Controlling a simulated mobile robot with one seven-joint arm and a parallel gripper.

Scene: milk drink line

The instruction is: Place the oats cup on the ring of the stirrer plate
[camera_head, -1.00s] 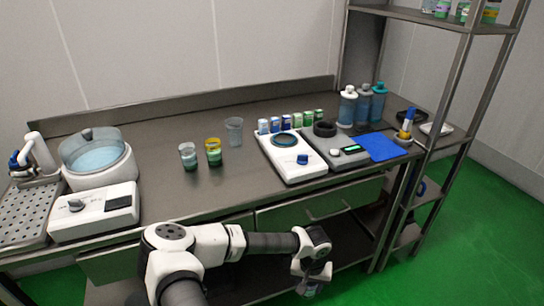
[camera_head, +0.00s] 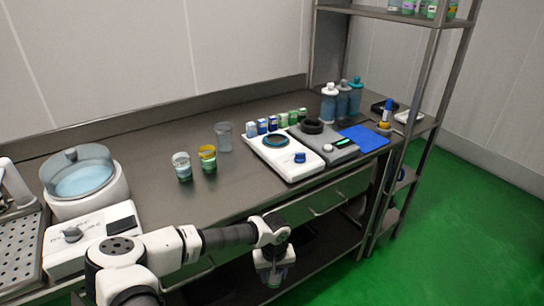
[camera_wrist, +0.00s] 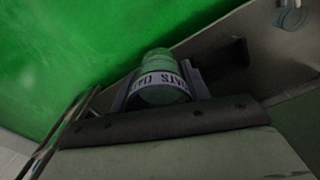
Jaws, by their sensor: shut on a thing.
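My gripper (camera_head: 270,263) hangs low in front of the bench, below the worktop's front edge. It is shut on the oats cup, a green-filled cup (camera_wrist: 160,68) with a pale band lettered OATS, seen between the two fingers in the wrist view. In the head view the cup (camera_head: 276,278) shows only partly under the gripper. On the bench stand a grey unit (camera_head: 340,152) with a thick black ring (camera_head: 312,126) and lit green display, and a white unit (camera_head: 294,172) with a dark-rimmed disc (camera_head: 276,141) and blue knob. I cannot tell for certain which is the stirrer plate.
Two filled cups (camera_head: 182,167) (camera_head: 208,160) and an empty clear cup (camera_head: 223,137) stand left of the units. Small boxes (camera_head: 272,124) line up behind. Blue bottles (camera_head: 342,100), a blue mat (camera_head: 363,138) and a shelf post (camera_head: 409,140) are at right.

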